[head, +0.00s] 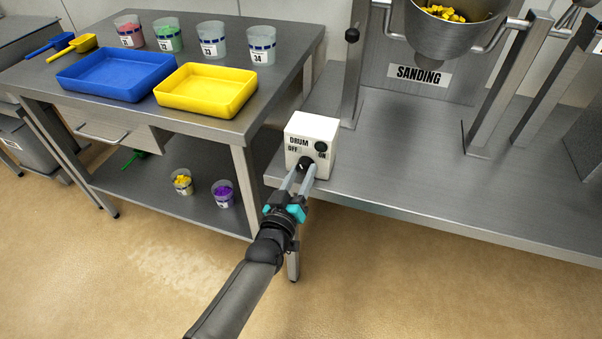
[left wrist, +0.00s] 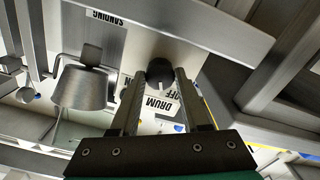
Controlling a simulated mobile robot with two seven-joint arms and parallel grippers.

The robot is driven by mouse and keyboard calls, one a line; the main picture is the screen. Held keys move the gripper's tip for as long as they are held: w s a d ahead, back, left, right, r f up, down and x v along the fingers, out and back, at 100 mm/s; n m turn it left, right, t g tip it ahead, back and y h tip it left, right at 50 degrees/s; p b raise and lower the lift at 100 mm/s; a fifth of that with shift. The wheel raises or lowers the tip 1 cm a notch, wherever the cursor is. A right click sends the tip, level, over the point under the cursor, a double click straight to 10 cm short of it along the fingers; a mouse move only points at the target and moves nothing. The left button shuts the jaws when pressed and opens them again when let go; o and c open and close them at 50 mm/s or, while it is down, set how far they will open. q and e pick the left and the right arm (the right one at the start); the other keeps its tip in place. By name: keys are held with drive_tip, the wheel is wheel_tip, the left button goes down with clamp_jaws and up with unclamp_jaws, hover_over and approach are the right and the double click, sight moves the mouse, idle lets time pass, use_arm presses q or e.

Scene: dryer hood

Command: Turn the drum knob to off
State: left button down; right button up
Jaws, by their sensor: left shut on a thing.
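The white drum control box (head: 313,135) stands at the left front corner of the steel bench. Its face reads DRUM, with OFF at the left and ON at the right. The black drum knob (head: 305,163) is low on that face, and it also shows in the left wrist view (left wrist: 159,73). My left gripper (head: 302,174) reaches it from the front, and its two fingers are shut on the knob, one on each side. My right gripper is not in view.
A side table at left holds a blue tray (head: 118,74), a yellow tray (head: 206,90) and several cups. Open floor lies in front.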

use_arm(q)
drive_tip(key=shift+n, duration=2)
drive_tip(key=shift+c, duration=1.9)
unclamp_jaws()
drive_tip(key=shift+s, duration=0.15)
